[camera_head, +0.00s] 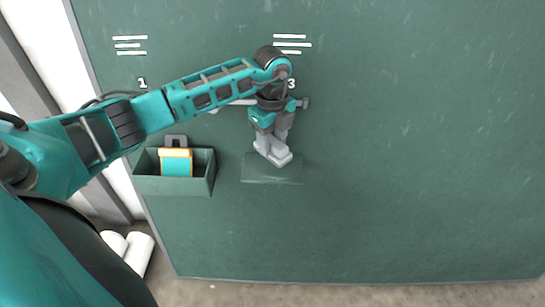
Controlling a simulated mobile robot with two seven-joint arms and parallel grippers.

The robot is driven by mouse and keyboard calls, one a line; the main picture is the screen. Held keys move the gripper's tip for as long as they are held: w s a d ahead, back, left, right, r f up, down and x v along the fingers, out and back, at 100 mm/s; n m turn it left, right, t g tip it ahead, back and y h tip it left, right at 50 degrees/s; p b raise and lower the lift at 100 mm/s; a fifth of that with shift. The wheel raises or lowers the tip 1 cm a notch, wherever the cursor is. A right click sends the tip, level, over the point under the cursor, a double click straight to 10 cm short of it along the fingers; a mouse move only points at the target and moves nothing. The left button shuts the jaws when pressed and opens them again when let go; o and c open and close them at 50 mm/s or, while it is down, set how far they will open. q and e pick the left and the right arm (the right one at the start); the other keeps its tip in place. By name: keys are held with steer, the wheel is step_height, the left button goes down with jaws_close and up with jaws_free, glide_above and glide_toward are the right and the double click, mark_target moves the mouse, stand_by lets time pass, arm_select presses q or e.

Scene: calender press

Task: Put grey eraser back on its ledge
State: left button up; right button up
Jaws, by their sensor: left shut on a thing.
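My left gripper (274,150) reaches in front of the green board, its fingers pointing down. It is shut on the grey eraser (278,158), a light grey block at the fingertips; fingers and eraser are close in colour, so the line between them is hard to see. A small green ledge (257,175) juts from the board right behind and below the fingertips. The eraser overlaps the ledge's upper part in the picture; I cannot tell whether they touch. My right gripper is not in view.
A green open box (208,184) hangs on the board left of the ledge, holding a yellow-and-teal item (176,163). The board (410,160) is bare to the right. White rolls (138,251) stand at lower left.

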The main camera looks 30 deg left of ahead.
mark_target(273, 155)
arm_select(q)
step_height(273, 155, down, 6)
steer(key=shift+r, duration=0.15)
stand_by(0.3)
steer(key=o, duration=0.9)
steer(key=shift+o, duration=0.2)
steer(key=shift+r, duration=0.2)
